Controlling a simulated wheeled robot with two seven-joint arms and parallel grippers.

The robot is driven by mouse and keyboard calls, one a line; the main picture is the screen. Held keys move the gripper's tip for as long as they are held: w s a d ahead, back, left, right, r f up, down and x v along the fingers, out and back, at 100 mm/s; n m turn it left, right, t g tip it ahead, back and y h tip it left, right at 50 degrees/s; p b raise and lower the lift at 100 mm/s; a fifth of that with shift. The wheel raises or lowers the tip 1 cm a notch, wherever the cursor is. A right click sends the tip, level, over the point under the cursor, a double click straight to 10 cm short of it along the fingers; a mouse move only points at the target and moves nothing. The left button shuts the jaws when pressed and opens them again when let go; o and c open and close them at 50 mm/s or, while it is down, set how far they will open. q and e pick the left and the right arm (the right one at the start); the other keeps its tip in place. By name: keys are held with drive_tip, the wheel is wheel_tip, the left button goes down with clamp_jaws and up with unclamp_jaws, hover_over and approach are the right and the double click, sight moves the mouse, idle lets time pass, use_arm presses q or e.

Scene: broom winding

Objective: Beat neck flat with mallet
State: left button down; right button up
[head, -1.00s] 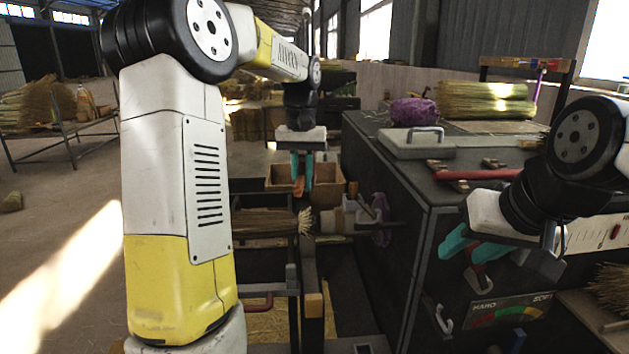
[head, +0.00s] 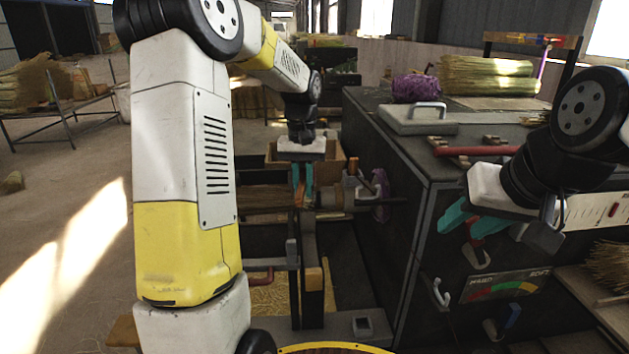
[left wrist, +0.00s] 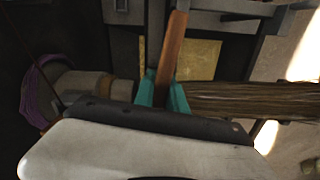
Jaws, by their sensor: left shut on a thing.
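My left gripper (head: 303,188) points down over the broom's neck, with its teal fingers shut on the brown wooden mallet (left wrist: 171,50). In the left wrist view the mallet's wooden part stands up between the fingers; the rest of it is hidden by the gripper. The straw bundle of the broom (left wrist: 255,100) lies sideways to the right of the fingers. The neck is hidden behind the gripper, and I cannot tell whether the mallet touches it. My right gripper (head: 468,225) hangs before the cabinet front with its teal fingers apart, holding nothing that I can see.
The winding machine's grey spindle (head: 335,197) and purple twine (head: 381,195) are right of the left gripper. The dark cabinet (head: 410,165) bears a grey lidded box (head: 418,119), a red-handled tool (head: 478,151) and straw bundles (head: 490,85). Hooks line its front.

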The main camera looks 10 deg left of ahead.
use_arm(q)
drive_tip(key=shift+g, duration=0.4)
wheel_tip(320, 180, up, 10)
drive_tip(key=shift+f, duration=1.5)
drive_tip(key=shift+f, duration=0.1)
wheel_tip(320, 180, down, 8)
drive_tip(key=shift+f, duration=0.1)
drive_tip(key=shift+r, duration=1.5)
drive_tip(key=shift+s, duration=0.1)
